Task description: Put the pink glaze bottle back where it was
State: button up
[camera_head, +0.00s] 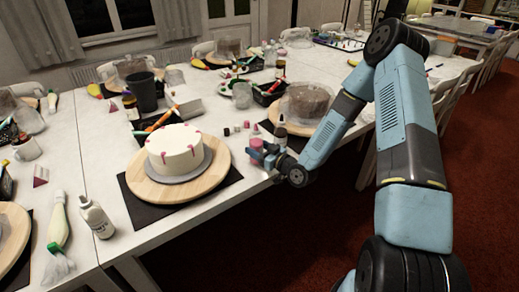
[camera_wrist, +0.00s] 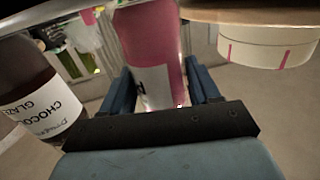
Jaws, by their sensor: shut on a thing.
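My gripper (camera_head: 262,155) is at the table's front edge, right of the cake. It is shut on the pink glaze bottle (camera_head: 256,144), which is partly hidden by the gripper in the head view. In the wrist view the pink bottle (camera_wrist: 152,50) stands between the two blue fingers (camera_wrist: 160,82), a white label part showing low on it. I cannot tell whether its base touches the table. A chocolate glaze bottle (camera_head: 280,131) stands just behind and to the right of my gripper; its label shows in the wrist view (camera_wrist: 38,100).
A white cake with pink drips (camera_head: 176,150) sits on a wooden turntable (camera_head: 150,190) to the left. A brown cake on another turntable (camera_head: 308,104) is behind to the right. Small jars (camera_head: 236,129) lie between. A white bottle (camera_head: 96,217) stands at front left.

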jog(key=shift+a+f, duration=0.15)
jog(key=o, duration=0.8)
jog(key=v, duration=1.2)
